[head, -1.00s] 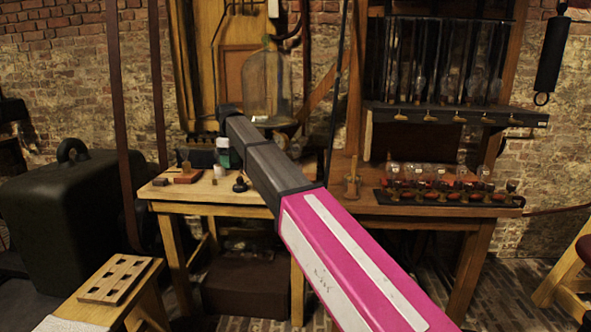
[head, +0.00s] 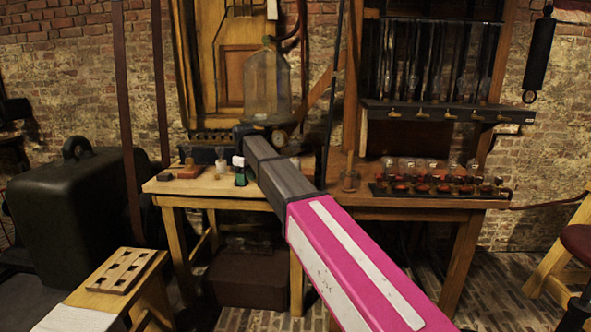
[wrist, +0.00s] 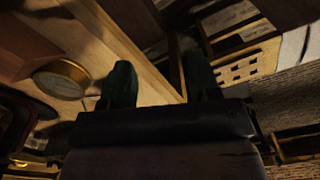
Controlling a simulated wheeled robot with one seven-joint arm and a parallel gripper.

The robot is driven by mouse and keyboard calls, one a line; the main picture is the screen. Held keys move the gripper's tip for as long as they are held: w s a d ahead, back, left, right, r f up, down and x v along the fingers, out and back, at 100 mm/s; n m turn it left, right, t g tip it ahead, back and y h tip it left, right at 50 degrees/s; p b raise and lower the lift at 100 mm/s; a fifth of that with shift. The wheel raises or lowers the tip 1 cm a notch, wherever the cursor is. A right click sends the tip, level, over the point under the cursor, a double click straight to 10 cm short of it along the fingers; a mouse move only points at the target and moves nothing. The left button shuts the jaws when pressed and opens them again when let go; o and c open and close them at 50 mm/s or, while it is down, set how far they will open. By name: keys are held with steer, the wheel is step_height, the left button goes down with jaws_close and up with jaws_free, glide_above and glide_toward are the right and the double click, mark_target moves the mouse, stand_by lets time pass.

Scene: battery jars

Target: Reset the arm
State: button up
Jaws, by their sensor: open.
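My gripper (wrist: 161,84) is open in the wrist view, its two dark green fingers apart with nothing between them. In the head view my pink and grey arm reaches forward over the left part of the workbench (head: 178,187). Its small green and white end (head: 240,178) points down there, above or in front of the bench top; the exact gap cannot be told. The arm hides part of the bench middle.
A glass jar (head: 266,85) stands behind the arm's end. A rack of small bulbs (head: 440,188) is on the bench at right. A wooden block with holes (head: 125,270) lies on a low stool at front left. A black case (head: 70,210) stands at left.

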steer(key=s+d+f+m, duration=0.3)
steer(key=s+d+f, duration=0.1)
steer(key=d+f, duration=0.65)
steer(key=s+d+f+m, duration=0.3)
steer(key=s+d+f, duration=0.2)
steer(key=d+f, duration=0.55)
steer(key=s+d+f+m, duration=0.3)
steer(key=s+d+f, duration=0.2)
steer(key=s+d, duration=0.3)
steer(key=s+d+f+m, duration=0.3)
steer(key=s+d+f, duration=0.3)
steer(key=s+d, duration=0.1)
steer(key=shift+s+d+f+m, duration=0.15)
steer(key=shift+s+d+m, duration=0.25)
steer(key=shift+d, duration=0.5)
